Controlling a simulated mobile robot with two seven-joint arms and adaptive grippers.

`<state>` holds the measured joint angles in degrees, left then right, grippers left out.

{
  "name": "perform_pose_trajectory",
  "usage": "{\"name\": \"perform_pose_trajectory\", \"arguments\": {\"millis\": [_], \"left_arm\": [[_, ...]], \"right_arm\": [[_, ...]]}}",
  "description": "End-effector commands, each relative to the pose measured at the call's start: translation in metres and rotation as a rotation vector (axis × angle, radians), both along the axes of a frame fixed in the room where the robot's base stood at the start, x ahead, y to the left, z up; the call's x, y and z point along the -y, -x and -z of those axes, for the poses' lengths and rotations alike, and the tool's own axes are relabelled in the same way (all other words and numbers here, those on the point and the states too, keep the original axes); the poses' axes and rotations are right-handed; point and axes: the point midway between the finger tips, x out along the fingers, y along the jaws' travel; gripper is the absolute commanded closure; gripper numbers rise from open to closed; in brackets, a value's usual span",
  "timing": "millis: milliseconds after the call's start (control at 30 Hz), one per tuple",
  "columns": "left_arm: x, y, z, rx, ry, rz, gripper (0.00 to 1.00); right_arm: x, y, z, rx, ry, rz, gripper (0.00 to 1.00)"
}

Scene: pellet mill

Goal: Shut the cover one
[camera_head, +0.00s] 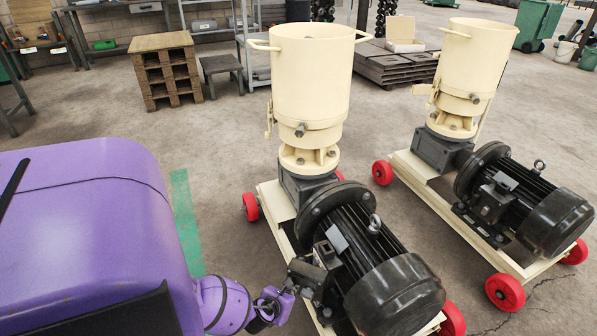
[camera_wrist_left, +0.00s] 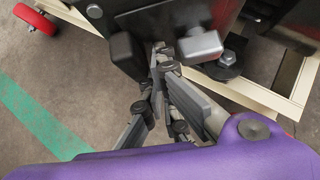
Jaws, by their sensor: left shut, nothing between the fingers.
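The near cream pellet mill (camera_head: 311,80) stands in the middle of the head view, with a black motor (camera_head: 372,262) at its front. No part is clearly marked as the cover, and I cannot tell its position. My left gripper (camera_head: 308,280) is at the near left side of this motor. In the left wrist view its fingers (camera_wrist_left: 160,58) are together with nothing between them, close to dark machine parts. I cannot tell whether they touch. My right gripper is not in view.
A second pellet mill (camera_head: 462,65) with its own motor (camera_head: 525,205) stands to the right. Red wheels (camera_head: 505,292) stick out from the bases. A wooden pallet stack (camera_head: 166,70) stands behind left. Floor around the green stripe (camera_head: 186,220) is clear.

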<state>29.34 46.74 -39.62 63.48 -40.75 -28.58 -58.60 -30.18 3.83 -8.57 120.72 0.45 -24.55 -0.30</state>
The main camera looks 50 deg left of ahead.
Motion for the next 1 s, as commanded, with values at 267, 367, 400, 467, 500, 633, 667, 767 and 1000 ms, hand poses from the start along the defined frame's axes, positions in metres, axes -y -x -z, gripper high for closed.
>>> {"name": "perform_pose_trajectory", "arguments": {"millis": [267,367,400,467,500,633,667,767,1000], "left_arm": [[-0.028,-0.009,0.006,-0.006,-0.003,0.217,1.0],[-0.034,-0.014,0.005,-0.003,-0.002,0.272,1.0],[-0.037,-0.015,0.005,-0.004,-0.001,0.293,1.0],[-0.039,-0.019,0.004,-0.002,-0.002,0.298,1.0],[-0.042,-0.021,0.003,-0.002,-0.002,0.298,1.0],[-0.049,-0.028,0.003,0.0,-0.003,0.296,1.0],[-0.051,-0.03,0.002,0.0,-0.003,0.296,1.0],[-0.057,-0.036,0.002,0.001,-0.001,0.295,1.0],[-0.067,-0.049,0.001,0.001,-0.002,0.294,1.0]], "right_arm": [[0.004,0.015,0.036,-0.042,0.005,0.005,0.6],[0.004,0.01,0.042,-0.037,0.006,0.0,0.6],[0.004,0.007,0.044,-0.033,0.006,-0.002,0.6],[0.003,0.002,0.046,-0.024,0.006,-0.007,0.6],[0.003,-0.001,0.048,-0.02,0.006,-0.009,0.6],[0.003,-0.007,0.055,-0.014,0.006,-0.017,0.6],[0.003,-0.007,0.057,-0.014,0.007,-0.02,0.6],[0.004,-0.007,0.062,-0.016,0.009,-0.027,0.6],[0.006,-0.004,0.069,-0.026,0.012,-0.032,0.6]]}}
